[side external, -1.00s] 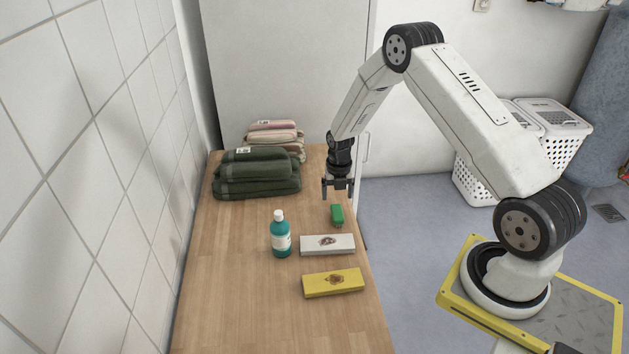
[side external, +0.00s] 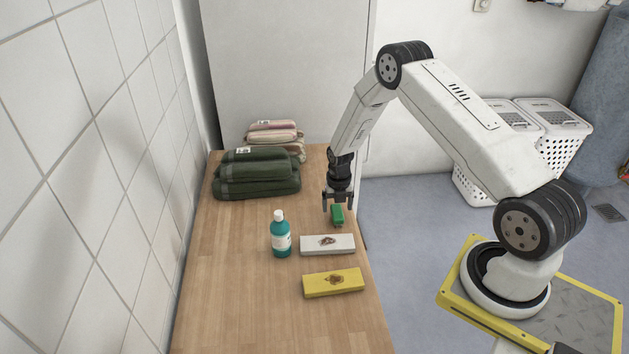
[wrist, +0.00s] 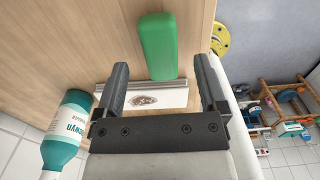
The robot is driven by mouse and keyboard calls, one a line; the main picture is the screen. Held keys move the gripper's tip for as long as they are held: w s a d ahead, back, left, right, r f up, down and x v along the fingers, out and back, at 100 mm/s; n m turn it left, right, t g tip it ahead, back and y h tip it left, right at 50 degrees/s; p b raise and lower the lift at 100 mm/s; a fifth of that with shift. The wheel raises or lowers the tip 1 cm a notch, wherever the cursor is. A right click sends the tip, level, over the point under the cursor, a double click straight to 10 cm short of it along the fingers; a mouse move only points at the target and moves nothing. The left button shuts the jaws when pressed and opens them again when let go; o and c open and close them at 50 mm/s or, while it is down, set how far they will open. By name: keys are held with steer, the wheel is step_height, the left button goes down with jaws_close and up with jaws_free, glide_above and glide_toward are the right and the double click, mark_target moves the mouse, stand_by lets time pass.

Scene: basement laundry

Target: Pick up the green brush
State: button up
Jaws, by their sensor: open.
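The green brush (side external: 337,216) lies on the wooden worktop near its right edge, behind the white box. In the wrist view the brush (wrist: 158,46) is a smooth green block, seen ahead of the open fingers and roughly between their lines. My gripper (side external: 338,207) is open and points down just above the brush. In the wrist view my gripper (wrist: 161,80) shows two dark fingers spread apart with nothing held between them. I cannot tell whether the fingertips reach down to the brush's sides.
A white box (side external: 328,251), a yellow box (side external: 333,291) and a teal bottle (side external: 281,241) stand in front of the brush. Folded green towels (side external: 256,187) and pinkish towels (side external: 272,136) are stacked behind left. The worktop's left front (side external: 230,300) is clear.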

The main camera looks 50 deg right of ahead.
mark_target(337, 211)
steer(key=shift+f, duration=1.6)
steer(key=shift+c, duration=0.2)
jaws_close()
steer(key=shift+r, duration=0.1)
steer(key=shift+r, duration=0.7)
steer(key=s+a+r, duration=0.2)
steer(key=s+r, duration=0.3)
steer(key=s, duration=0.1)
steer(key=s+a+r, duration=0.2)
steer(key=s+r, duration=0.4)
steer(key=s, duration=0.1)
steer(key=shift+s+a+r, duration=0.15)
steer(key=shift+a+r, duration=0.05)
steer(key=shift+a, duration=0.1)
